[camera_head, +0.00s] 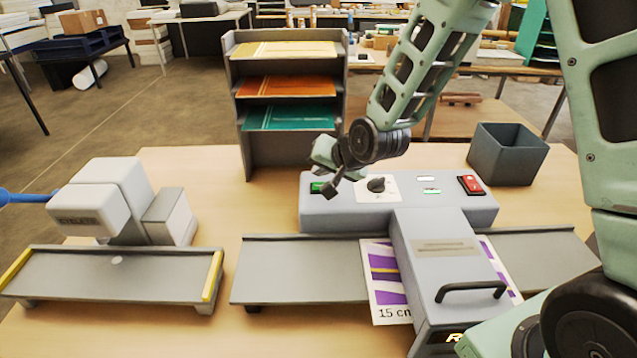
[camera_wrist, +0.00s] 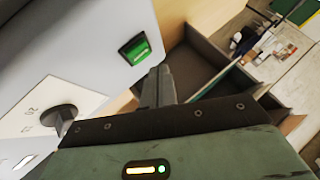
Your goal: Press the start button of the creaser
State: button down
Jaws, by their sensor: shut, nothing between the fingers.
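The blue-grey machine (camera_head: 446,252) in the middle has a control bar at its back. A green button (camera_head: 316,187) sits at the left end of this bar, and a red switch (camera_head: 470,185) at the right end. The green button also shows lit in the wrist view (camera_wrist: 135,49), set in the grey panel. My gripper (camera_head: 329,188) is shut and empty, its tip beside the green button. In the wrist view its fingers (camera_wrist: 158,84) are just right of and below the button. I see a gap in that view; contact cannot be told in the head view.
A dial (camera_head: 376,184) lies right of the green button. A shelf rack (camera_head: 240,130) with coloured sheets stands behind. A dark bin (camera_head: 507,154) is at the back right. A white eyelet machine (camera_head: 92,213) stands left. A purple-striped sheet (camera_head: 389,313) lies under the middle machine.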

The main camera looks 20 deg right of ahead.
notch_tip(320, 180, up, 4)
jog(key=shift+r+p, duration=0.1)
jog(key=shift+p, duration=1.1)
